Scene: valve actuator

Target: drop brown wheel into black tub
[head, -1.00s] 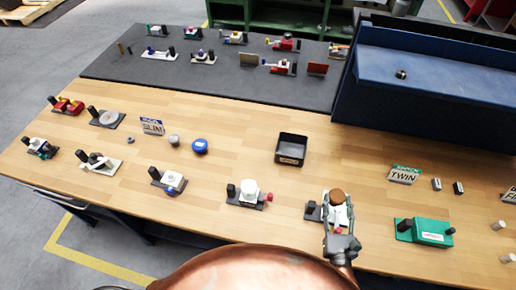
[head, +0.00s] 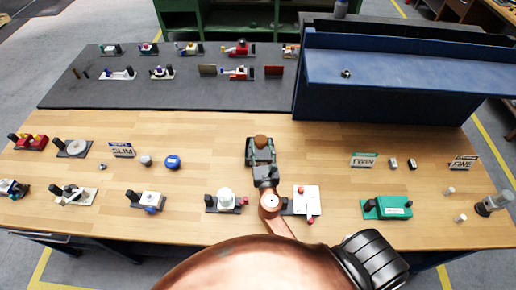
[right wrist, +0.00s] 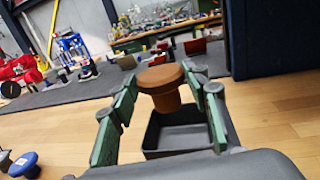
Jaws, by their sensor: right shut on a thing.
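The brown wheel (head: 261,141) is held between the fingertips of my right gripper (head: 261,152), over the middle of the bench. In the right wrist view the wheel (right wrist: 163,84) has a round brown top and a narrower stem, pinched between the green-padded fingers (right wrist: 165,100). The black tub (right wrist: 200,134) is an open square box, seen just below and beyond the wheel's stem; the wheel is above it, not resting in it. My left gripper is not in view.
A white valve on a plate (head: 308,203) stands near my right arm. Another white valve (head: 225,200) is to the left, and a green box (head: 387,208) to the right. A blue knob (head: 172,162) lies left of the gripper. A blue shelf (head: 400,85) rises behind.

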